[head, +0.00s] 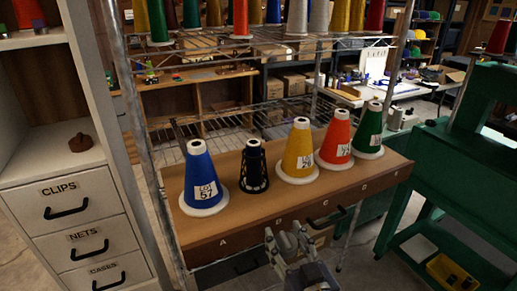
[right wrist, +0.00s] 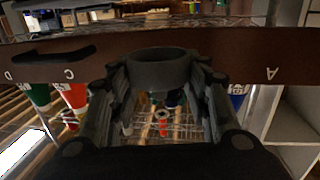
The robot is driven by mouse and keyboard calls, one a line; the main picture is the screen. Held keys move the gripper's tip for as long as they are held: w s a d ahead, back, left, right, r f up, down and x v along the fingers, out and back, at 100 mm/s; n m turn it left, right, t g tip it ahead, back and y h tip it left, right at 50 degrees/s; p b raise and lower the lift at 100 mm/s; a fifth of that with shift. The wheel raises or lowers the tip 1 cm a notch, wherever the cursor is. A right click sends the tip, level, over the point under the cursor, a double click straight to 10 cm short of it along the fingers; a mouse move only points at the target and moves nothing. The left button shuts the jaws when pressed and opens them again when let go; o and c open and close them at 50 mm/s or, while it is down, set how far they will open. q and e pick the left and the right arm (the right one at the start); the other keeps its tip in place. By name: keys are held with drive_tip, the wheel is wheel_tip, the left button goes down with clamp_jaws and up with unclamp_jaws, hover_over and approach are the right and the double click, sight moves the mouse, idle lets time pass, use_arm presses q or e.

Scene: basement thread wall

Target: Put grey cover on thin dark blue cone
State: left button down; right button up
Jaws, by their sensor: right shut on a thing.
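The thin dark blue cone (head: 253,168) stands upright on the wooden shelf, between a blue cone and a yellow cone. It looks nearly black, with a net-like pattern and a pale top. My right gripper (head: 289,240) is in front of the shelf's front board, below and to the right of that cone and apart from it. In the right wrist view my right gripper (right wrist: 160,92) is shut on a dark grey ring-shaped piece, which looks like the grey cover (right wrist: 160,72). The cover is hard to make out in the head view. My left gripper is not in view.
The shelf (head: 228,222) also holds the blue cone (head: 201,180), yellow cone (head: 299,150), orange-red cone (head: 335,140) and green cone (head: 370,133). A black handle (head: 326,217) is on its front board. A drawer cabinet (head: 70,210) stands left, a green frame (head: 440,180) right.

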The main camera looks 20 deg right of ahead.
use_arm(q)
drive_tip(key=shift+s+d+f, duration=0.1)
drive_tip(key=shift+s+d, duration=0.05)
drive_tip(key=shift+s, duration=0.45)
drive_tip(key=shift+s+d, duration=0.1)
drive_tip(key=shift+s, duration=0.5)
